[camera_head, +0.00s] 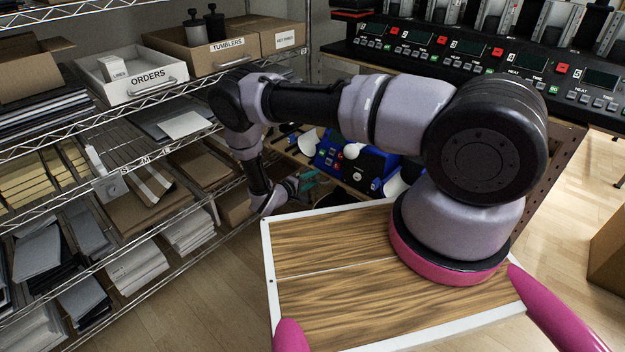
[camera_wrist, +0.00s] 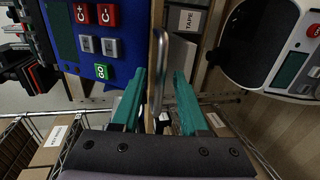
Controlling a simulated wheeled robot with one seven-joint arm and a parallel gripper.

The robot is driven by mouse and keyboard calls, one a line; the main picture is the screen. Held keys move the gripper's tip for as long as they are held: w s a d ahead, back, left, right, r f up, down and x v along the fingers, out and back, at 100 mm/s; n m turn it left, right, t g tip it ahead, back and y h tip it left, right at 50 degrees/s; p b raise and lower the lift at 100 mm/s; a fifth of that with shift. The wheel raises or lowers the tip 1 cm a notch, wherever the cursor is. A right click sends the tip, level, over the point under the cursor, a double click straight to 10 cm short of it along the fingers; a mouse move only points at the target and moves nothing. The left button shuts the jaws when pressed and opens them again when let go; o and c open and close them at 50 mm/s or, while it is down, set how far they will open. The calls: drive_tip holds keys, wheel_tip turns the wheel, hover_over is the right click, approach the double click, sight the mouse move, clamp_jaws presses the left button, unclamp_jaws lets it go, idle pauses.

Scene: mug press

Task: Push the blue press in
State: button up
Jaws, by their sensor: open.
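The blue press (camera_head: 329,158) sits low on the bench beyond my wooden deck, partly hidden behind my arm. In the wrist view its blue control panel (camera_wrist: 90,45) is at the upper left, with red, grey and green buttons. My gripper (camera_wrist: 160,85) has teal fingers that are spread open. A bright metal bar (camera_wrist: 158,65) with a rounded end shows in the space between them; I cannot tell whether it touches either finger. In the head view my gripper (camera_head: 306,183) is small, just left of the blue press, and its fingertips are hard to make out.
A wire shelf with an ORDERS bin (camera_head: 140,77) and a TUMBLERS box (camera_head: 222,45) stands at the left. A row of black control panels (camera_head: 470,60) runs along the upper right. In the wrist view a white-and-black device (camera_wrist: 268,50) is at the right, near a TAPE box (camera_wrist: 188,20).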

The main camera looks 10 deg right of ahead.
clamp_jaws()
idle(1.4)
